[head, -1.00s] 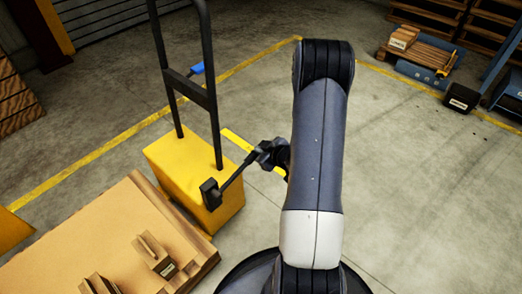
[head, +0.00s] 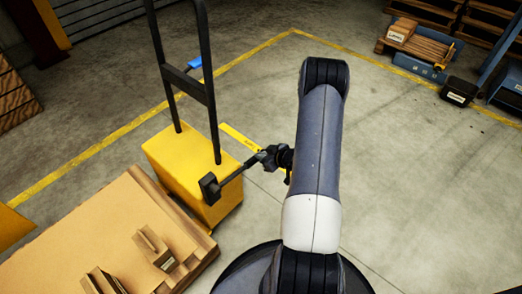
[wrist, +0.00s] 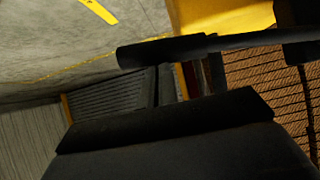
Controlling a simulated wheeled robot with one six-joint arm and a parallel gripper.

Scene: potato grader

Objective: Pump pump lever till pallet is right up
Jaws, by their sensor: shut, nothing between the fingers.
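The pump lever (head: 232,176) is a dark bar sticking out to the right from a black block (head: 209,186) on the yellow lift truck (head: 185,165). It slopes up to the right in the head view. My gripper (head: 264,157) is shut and empty at the lever's outer end; whether it touches the lever I cannot tell. In the wrist view a dark bar, seemingly the lever (wrist: 200,46), crosses above my dark gripper (wrist: 165,122). The pallet (head: 90,235) lies at the lower left against the truck, its height hard to judge.
Small wooden pieces (head: 153,245) stand on the pallet. The truck's tall black handle frame (head: 187,85) rises behind the lever. A blue item (head: 195,63) is behind it. A loaded pallet (head: 420,45) and black box (head: 459,91) stand far right. The right floor is mostly clear.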

